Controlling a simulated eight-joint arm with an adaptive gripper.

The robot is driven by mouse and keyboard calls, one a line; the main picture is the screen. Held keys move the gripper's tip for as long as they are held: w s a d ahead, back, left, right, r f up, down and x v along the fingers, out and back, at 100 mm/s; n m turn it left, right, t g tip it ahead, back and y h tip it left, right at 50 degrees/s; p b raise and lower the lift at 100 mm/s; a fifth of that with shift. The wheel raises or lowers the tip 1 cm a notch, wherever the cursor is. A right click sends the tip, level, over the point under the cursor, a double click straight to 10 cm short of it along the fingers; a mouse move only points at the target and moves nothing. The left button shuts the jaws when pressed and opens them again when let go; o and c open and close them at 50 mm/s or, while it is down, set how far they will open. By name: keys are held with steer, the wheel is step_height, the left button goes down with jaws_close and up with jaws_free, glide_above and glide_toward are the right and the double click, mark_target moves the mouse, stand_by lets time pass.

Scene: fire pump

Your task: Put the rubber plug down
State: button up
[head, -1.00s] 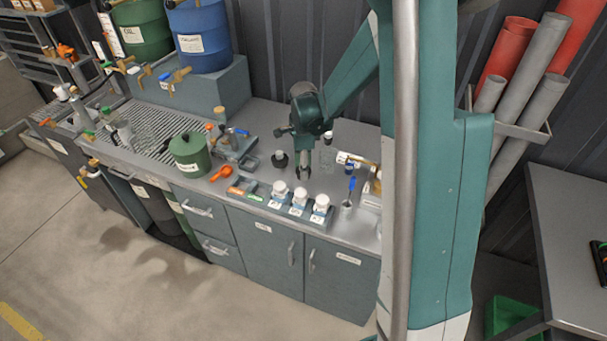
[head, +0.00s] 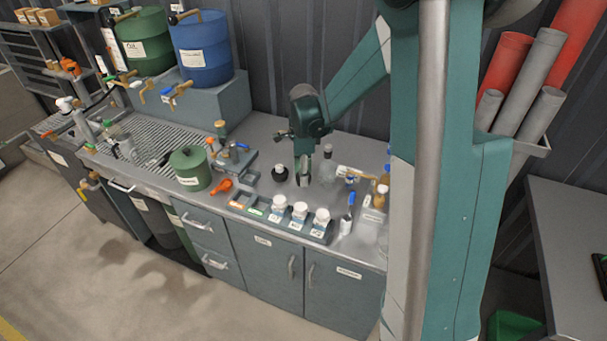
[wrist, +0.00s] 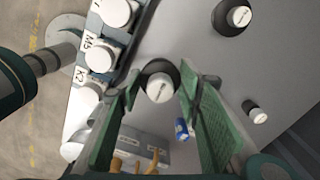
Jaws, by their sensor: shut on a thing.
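My gripper (head: 304,180) points down over the grey bench, right of a black round vessel. In the wrist view its two green-padded fingers (wrist: 160,108) stand on either side of a round dark piece with a pale labelled top, which I take to be the rubber plug (wrist: 159,86). The gripper is shut on it. It sits low, close to the bench top; I cannot tell whether it touches. In the head view the plug is too small and too covered by the gripper to make out clearly.
Three white-capped jars (head: 300,211) stand in a row in front. The black vessel (head: 280,173) is at left, also in the wrist view (wrist: 232,17). A small dark-bodied bottle (head: 328,151) stands behind. Glassware and small bottles (head: 381,195) crowd the right. A green canister (head: 190,168) stands further left.

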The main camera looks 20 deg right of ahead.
steer(key=shift+r, duration=2.45)
steer(key=shift+w+d+r, duration=0.1)
steer(key=shift+d+r, duration=0.1)
steer(key=shift+r, duration=0.05)
steer(key=w+d+p, duration=0.1)
steer(key=w+d, duration=0.3)
steer(key=d, duration=1.1)
steer(key=w+d, duration=0.4)
steer(key=d, duration=1.1)
steer(key=shift+m, duration=0.3)
steer(key=shift+w+d+f, duration=0.1)
steer(key=shift+d+f, duration=0.15)
steer(key=shift+f, duration=1.05)
steer(key=shift+w+d+f, duration=0.1)
steer(key=shift+d+f, duration=0.1)
steer(key=shift+f, duration=1.1)
steer(key=shift+f, duration=3.1)
